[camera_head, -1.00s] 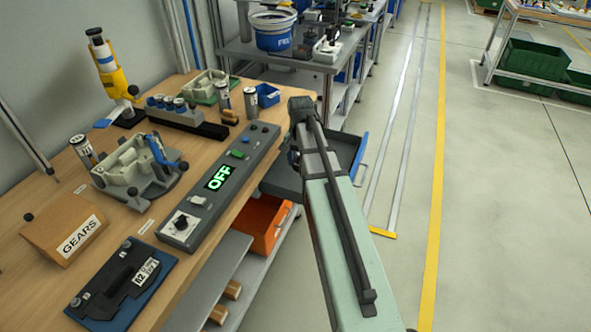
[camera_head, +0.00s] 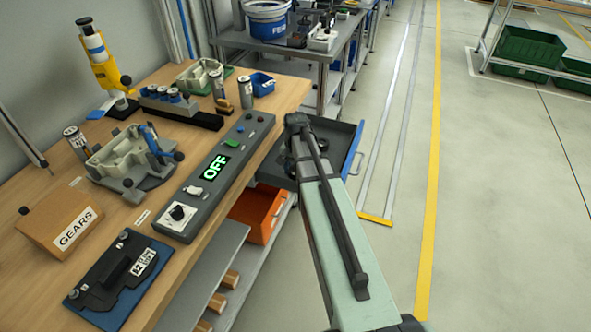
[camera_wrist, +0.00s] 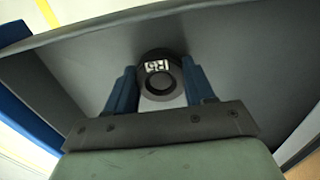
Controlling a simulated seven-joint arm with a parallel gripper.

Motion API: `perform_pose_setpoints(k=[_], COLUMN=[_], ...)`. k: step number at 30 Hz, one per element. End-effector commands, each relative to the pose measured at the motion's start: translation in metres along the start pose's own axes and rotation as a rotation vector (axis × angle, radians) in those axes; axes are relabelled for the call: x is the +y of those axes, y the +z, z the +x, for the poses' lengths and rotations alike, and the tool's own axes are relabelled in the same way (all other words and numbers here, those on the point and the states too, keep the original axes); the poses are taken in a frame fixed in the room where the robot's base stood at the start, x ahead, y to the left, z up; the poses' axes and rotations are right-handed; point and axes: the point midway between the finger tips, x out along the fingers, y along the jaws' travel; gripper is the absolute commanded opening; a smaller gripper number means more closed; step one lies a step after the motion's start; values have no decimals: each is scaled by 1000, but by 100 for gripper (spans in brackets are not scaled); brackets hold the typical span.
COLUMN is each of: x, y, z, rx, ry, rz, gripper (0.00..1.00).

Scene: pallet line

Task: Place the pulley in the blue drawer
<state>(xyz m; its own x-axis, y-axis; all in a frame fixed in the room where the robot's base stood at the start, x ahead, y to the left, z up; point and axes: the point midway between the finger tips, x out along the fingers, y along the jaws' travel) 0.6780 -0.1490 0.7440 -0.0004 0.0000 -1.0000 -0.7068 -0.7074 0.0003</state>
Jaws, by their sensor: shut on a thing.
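The pulley (camera_wrist: 151,87) is a dark round part with a central hole and a white marking, seen between the two blue fingers in the wrist view. My gripper (camera_wrist: 160,80) is shut on it. The blue drawer (camera_head: 353,152) stands open at the bench's right side, with a blue front and a dark grey inside. The drawer's grey floor (camera_wrist: 235,55) fills much of the wrist view behind the pulley. My gripper is over or inside the drawer. I cannot tell whether the pulley touches the floor. In the head view my wrist hides the fingers.
An orange drawer (camera_head: 262,212) stands open below, nearer the camera. A grey control box (camera_head: 212,180) reading OFF lies along the bench edge. A casting in a fixture (camera_head: 130,155), a GEARS box (camera_head: 57,218) and a small blue bin (camera_head: 262,84) are on the bench.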

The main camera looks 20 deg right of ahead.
Motion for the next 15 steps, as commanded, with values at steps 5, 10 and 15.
perform_pose_setpoints(k=[5, 10, 15], x=[0, 0, 0], y=[0, 0, 0], z=[0, 3, 2], rx=[1, 0, 1], ry=[0, 0, 0], rz=[0, 0, 0], gripper=[19, 19, 69])
